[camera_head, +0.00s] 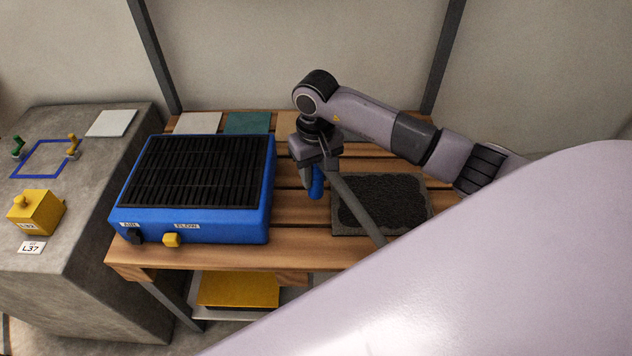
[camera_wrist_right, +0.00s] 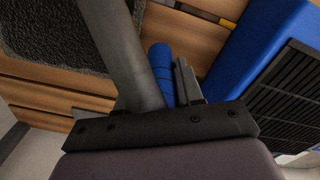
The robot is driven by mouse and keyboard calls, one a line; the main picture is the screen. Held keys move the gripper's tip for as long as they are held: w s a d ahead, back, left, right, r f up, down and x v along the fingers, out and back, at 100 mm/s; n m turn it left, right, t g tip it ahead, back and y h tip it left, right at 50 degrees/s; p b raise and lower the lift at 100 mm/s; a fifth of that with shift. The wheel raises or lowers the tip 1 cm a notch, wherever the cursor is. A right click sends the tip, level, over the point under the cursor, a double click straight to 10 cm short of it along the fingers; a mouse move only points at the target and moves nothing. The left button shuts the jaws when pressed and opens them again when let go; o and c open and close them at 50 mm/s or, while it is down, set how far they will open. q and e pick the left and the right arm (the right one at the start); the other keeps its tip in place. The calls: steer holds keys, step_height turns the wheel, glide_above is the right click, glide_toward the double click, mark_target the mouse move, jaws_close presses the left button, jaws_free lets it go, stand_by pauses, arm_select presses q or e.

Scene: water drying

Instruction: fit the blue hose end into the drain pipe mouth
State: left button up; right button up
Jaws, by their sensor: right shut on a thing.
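My right gripper (camera_head: 312,172) points down above the slatted wooden table and is shut on the blue hose end (camera_head: 316,182). The blue hose end also shows in the right wrist view (camera_wrist_right: 161,70), beside a grey finger. A grey tube (camera_head: 357,207) slants from beside the gripper down to the lower right. In the right wrist view the grey tube (camera_wrist_right: 133,60) runs close along the blue end, and I cannot tell whether they touch. It may be the drain pipe, but I cannot make out a mouth. My left gripper is not in view.
A blue box with a black grille (camera_head: 205,172) stands left of the gripper, with a yellow knob (camera_head: 171,240) in front. A grey tray with dark rough filling (camera_head: 424,228) lies to the right. A yellow block (camera_head: 36,212) stands on the concrete counter at far left.

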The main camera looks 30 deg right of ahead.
mark_target(316, 184)
steer(key=shift+f, duration=1.7)
steer(key=shift+f+b, duration=0.2)
steer(key=shift+b, duration=0.15)
steer(key=o, duration=1.1)
steer(key=shift+c, duration=0.2)
steer(key=shift+r, duration=0.1)
